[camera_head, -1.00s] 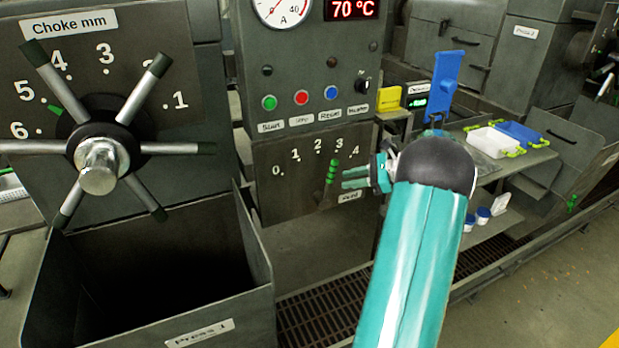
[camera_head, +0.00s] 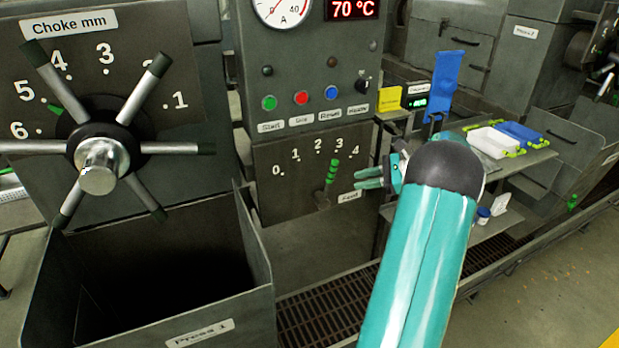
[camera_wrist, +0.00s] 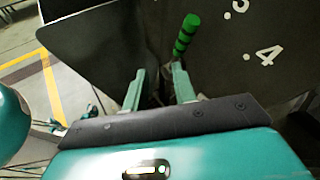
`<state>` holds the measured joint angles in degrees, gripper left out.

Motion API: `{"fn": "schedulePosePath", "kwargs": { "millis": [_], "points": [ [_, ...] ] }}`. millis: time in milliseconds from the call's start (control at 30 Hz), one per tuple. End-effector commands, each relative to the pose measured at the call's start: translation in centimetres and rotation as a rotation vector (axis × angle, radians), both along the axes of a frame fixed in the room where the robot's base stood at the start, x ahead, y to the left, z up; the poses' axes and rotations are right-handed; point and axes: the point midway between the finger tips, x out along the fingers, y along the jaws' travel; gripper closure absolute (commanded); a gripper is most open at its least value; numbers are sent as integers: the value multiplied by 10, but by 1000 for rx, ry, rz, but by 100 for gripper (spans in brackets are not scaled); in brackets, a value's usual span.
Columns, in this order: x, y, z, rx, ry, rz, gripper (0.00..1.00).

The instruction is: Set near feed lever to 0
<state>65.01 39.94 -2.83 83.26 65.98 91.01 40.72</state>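The near feed lever (camera_head: 332,173) has a green ribbed handle and stands on the grey panel above the "Feed" label. It leans slightly right of upright, its top just under the 3 of the 0 to 4 scale. My gripper (camera_head: 356,178) is to the right of the lever, with a small gap between fingertips and handle. In the wrist view the two teal fingers (camera_wrist: 159,72) are apart with nothing held between them. The green handle (camera_wrist: 187,36) shows beyond the right fingertip there. The lever's lower part is hidden in that view.
The choke wheel (camera_head: 98,165) with its spokes is at the left, above an open dark bin (camera_head: 205,328). Buttons (camera_head: 301,97) sit above the feed scale. A blue clipboard-like object (camera_head: 446,70) and a shelf with trays (camera_head: 515,160) are at the right.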

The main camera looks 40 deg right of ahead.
Motion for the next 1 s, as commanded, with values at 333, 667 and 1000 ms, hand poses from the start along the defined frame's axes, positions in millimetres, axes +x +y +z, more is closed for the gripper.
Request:
{"fn": "schedulePosePath", "kwargs": {
  "millis": [333, 667, 1000],
  "points": [
    [-31, -24, 15, -2, 0, -3, 73],
    [-84, -65, 40, -2, 1, -2, 73],
    [-102, -79, 50, 0, 0, 1, 73]
  ]
}}
